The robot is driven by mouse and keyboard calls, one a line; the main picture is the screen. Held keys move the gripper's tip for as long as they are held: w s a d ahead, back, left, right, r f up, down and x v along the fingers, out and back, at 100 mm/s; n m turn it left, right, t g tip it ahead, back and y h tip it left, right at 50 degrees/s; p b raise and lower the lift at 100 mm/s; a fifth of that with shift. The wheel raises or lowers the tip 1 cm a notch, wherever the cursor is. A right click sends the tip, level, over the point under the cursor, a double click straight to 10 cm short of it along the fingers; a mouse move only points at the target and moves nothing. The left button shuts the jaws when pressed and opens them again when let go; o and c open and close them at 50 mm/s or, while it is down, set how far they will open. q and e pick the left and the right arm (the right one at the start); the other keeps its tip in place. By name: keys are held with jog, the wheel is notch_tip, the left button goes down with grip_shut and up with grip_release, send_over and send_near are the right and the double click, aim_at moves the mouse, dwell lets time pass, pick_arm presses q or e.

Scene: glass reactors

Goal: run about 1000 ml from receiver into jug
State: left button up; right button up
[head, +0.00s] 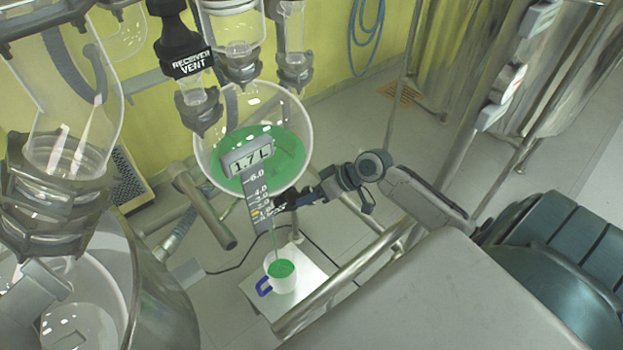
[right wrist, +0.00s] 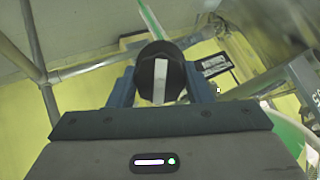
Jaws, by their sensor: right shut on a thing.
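The receiver (head: 299,118) is a round clear glass vessel holding green liquid, with a display (head: 247,158) reading 1.7 L and a graduated scale (head: 259,199) below it. A thin green stream (head: 275,242) falls from its outlet into the jug. The white jug (head: 284,286) has a blue handle and stands upright below, with green liquid inside. My right gripper (head: 292,202) is at the receiver's bottom outlet. In the right wrist view it is shut on a black valve knob (right wrist: 161,73) with a white stripe. My left gripper is out of view.
The jug stands on a white platform (head: 313,272) with a cable on the floor beside it. A vent tag (head: 188,56) reads "RECEIVER VENT". A metal rail (head: 340,281) runs to the right of the jug. Glass reactor parts fill the left side. Open floor lies behind.

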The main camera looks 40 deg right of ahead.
jog(key=m, duration=0.2)
jog(key=m+y, duration=0.1)
jog(key=m, duration=0.2)
jog(key=shift+y, duration=0.3)
jog(key=m+y, duration=0.1)
jog(key=m, duration=0.3)
jog(key=shift+m, duration=0.3)
jog(key=o, duration=1)
jog(key=shift+d, duration=0.1)
